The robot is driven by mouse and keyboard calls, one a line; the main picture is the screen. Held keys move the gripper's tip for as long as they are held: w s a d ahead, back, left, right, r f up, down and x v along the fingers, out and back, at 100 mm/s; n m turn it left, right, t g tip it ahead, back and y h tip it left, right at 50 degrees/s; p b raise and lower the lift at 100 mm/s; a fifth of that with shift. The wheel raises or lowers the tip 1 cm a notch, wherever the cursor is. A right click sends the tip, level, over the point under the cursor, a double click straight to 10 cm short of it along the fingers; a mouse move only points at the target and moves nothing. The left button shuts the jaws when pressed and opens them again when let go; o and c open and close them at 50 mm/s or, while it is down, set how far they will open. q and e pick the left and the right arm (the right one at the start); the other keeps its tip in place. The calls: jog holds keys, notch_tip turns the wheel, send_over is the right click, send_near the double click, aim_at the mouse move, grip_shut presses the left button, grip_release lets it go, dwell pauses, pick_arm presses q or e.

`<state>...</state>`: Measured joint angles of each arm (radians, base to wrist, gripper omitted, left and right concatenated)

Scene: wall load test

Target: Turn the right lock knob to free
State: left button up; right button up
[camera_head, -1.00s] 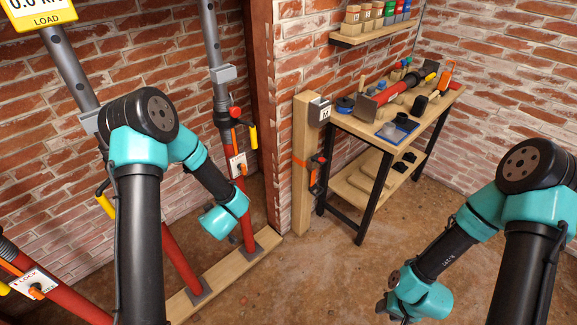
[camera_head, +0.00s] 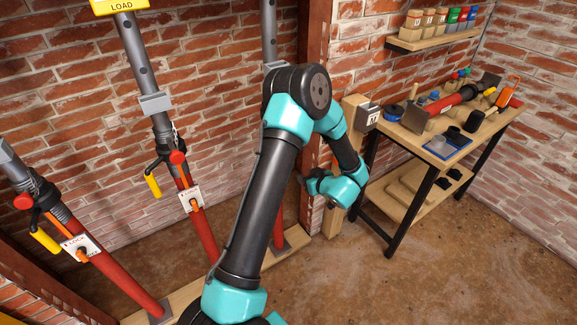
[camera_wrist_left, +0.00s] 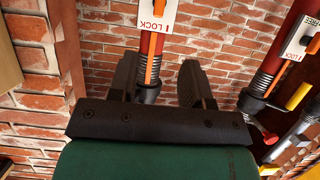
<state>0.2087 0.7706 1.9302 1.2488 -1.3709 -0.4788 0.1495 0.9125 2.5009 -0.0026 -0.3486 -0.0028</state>
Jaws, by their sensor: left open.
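The right prop stands behind my left arm in the head view; its grey upper tube (camera_head: 269,35) and red foot end (camera_head: 279,225) show, but its lock is hidden. In the left wrist view, the red tube runs up the middle with an orange strip (camera_wrist_left: 155,68) and a white LOCK plate (camera_wrist_left: 158,12) at the top edge. My right gripper is out of view.
A wooden post (camera_head: 352,115) and workbench (camera_head: 440,160) stand right. The floor (camera_head: 400,285) in front is clear.

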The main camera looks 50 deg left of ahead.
pick_arm(q)
jog(key=shift+a, duration=0.1)
jog(key=x, duration=1.7)
jog(key=shift+a, duration=0.1)
jog(key=shift+c, duration=0.3)
jog(key=c, duration=0.7)
